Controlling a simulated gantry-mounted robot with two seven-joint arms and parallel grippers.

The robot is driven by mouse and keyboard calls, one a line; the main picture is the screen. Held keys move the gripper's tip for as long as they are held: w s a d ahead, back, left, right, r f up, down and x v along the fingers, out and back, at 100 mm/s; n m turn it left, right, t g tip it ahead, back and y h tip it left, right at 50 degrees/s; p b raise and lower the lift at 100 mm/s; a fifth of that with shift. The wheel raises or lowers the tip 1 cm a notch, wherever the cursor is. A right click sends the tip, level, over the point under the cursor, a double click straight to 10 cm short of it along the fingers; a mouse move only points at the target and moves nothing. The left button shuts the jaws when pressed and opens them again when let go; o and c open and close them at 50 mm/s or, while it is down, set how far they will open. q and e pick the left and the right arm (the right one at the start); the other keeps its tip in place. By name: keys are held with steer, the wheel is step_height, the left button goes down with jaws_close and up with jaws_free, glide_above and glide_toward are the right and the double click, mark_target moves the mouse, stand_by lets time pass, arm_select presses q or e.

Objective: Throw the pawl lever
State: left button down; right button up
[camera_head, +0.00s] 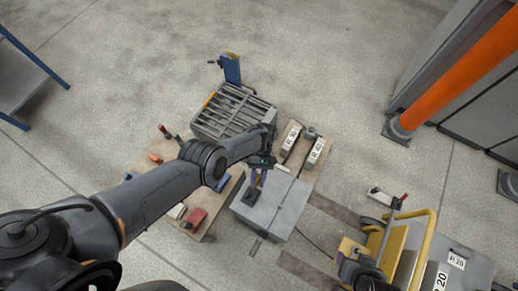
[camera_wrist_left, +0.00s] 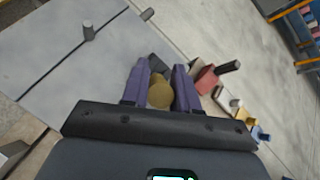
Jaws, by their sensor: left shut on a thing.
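The grey panel mould (camera_head: 280,211) is a box with a seam across its top; its flat top also fills the left of the left wrist view (camera_wrist_left: 50,60). My left gripper (camera_head: 257,178) is over the mould's left part, its purple fingers pointing down. In the left wrist view its fingers (camera_wrist_left: 160,80) are shut on a rounded olive-brown knob (camera_wrist_left: 160,94), which I take to be the pawl lever's end. A dark base (camera_head: 250,195) shows below the fingers; the rest of the lever is hidden. My right gripper cannot be made out.
A slatted grey rack (camera_head: 235,112) stands behind the mould. Blocks labelled R 30 (camera_head: 291,137) and R 40 (camera_head: 316,150) lie behind right. A red block (camera_head: 194,218) lies on the wooden board at left. A yellow cart (camera_head: 415,245) stands right, and an orange post (camera_head: 455,75) beyond.

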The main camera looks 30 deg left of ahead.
steer(key=shift+w, duration=0.3)
steer(key=shift+w, duration=0.1)
arm_select(q)
steer(key=c, duration=0.9)
jaws_free()
steer(key=shift+f, duration=0.1)
steer(key=shift+w, duration=0.1)
steer(key=shift+b+v, duration=1.85)
steer(key=shift+v, duration=3.5)
arm_select(e)
steer(key=shift+f, duration=1.85)
arm_select(q)
steer(key=shift+f, duration=0.1)
